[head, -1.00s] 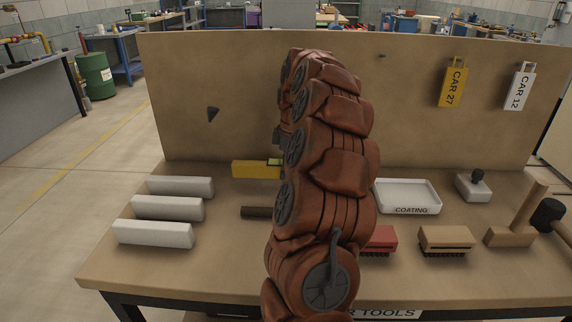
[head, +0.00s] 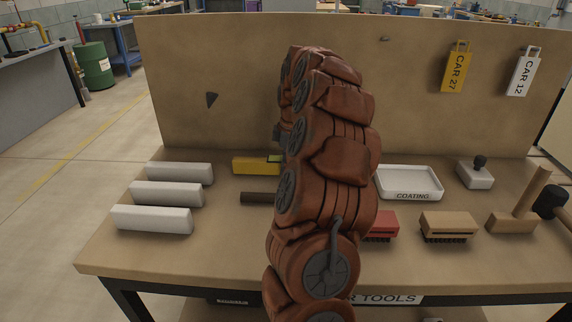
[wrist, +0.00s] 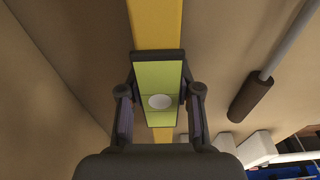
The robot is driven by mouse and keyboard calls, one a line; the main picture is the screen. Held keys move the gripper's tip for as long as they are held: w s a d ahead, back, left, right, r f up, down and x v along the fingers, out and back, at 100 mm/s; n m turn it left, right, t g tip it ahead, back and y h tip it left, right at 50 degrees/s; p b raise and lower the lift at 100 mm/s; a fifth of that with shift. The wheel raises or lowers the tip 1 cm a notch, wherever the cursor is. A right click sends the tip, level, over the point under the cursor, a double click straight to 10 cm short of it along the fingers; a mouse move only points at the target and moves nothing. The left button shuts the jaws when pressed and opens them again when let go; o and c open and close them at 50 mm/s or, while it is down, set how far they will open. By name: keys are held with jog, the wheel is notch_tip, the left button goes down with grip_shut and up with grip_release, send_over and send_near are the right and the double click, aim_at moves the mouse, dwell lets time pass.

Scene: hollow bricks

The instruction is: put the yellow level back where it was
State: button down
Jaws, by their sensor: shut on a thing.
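The yellow level (head: 252,166) shows in the head view near the back of the table, left of my arm, which hides its right part. In the wrist view the level (wrist: 155,24) runs upright through the picture, with a green middle section and a round white spot. My gripper (wrist: 160,98) is shut on the level at this green section, one finger on each side. In the head view my arm hides the gripper. I cannot tell whether the level touches the table.
A dark handle (head: 258,198) lies in front of the level; its grey rod shows in the wrist view (wrist: 288,40). White blocks (head: 152,219) lie at left. A white coating tray (head: 410,197), red brush (head: 382,226) and brown brush (head: 447,227) are at right. A board (head: 215,60) stands behind.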

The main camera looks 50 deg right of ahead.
jog(key=shift+f, duration=0.2)
dwell(0.4)
jog(key=c, duration=0.7)
grip_release()
jog(key=shift+s+d+r, duration=0.15)
jog(key=shift+r, duration=1.8)
jog(key=shift+s+d+r, duration=0.15)
jog(key=shift+s+r, duration=0.05)
jog(key=shift+r, duration=1.8)
jog(key=shift+s+d+r, duration=0.15)
jog(key=shift+r, duration=1.8)
